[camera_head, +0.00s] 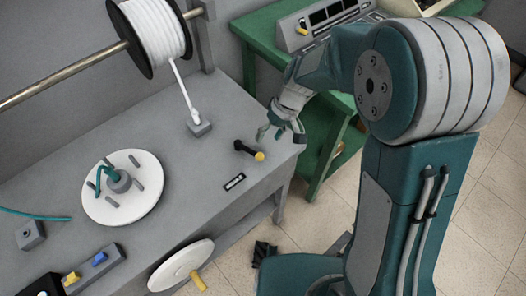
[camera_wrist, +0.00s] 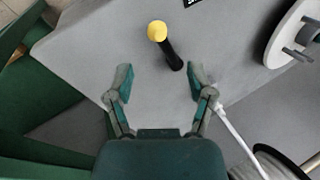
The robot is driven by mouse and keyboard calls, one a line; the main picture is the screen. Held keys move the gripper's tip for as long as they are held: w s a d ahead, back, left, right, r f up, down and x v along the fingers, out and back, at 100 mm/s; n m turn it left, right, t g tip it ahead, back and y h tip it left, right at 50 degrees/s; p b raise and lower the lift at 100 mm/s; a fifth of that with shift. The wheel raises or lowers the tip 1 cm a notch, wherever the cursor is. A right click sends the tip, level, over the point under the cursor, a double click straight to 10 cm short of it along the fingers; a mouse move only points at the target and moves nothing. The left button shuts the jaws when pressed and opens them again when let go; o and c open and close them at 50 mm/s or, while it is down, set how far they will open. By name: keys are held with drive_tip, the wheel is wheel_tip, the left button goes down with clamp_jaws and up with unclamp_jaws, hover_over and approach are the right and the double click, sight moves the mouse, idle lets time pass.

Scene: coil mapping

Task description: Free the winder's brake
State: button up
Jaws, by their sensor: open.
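The brake is not named in the frames, but a black lever with a yellow knob (camera_head: 249,150) stands tilted on the grey bench, near its right end, by a small black label (camera_head: 234,182). In the wrist view the lever (camera_wrist: 171,54) lies ahead of my gripper (camera_wrist: 159,85), between the lines of its two fingers and apart from both. My gripper (camera_head: 280,131) is open and empty, just right of and beyond the lever in the head view. A white winder disc (camera_head: 122,187) with grey pegs and a teal strand lies on the bench. A white handwheel (camera_head: 181,265) with a yellow handle is on the front.
A white cord spool (camera_head: 156,30) hangs on a rod, its cord running to a small grey block (camera_head: 199,128). A green table (camera_head: 262,27) with a control box stands behind right. A switch panel (camera_head: 88,270) is at front left.

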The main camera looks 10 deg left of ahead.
sight(262, 154)
drive_tip(key=x, duration=0.5)
drive_tip(key=d+x, duration=0.1)
drive_tip(key=x, duration=0.2)
drive_tip(key=shift+f, duration=0.1)
drive_tip(key=shift+a+f, duration=0.25)
drive_tip(key=shift+a, duration=0.25)
drive_tip(key=shift+d, duration=0.2)
clamp_jaws()
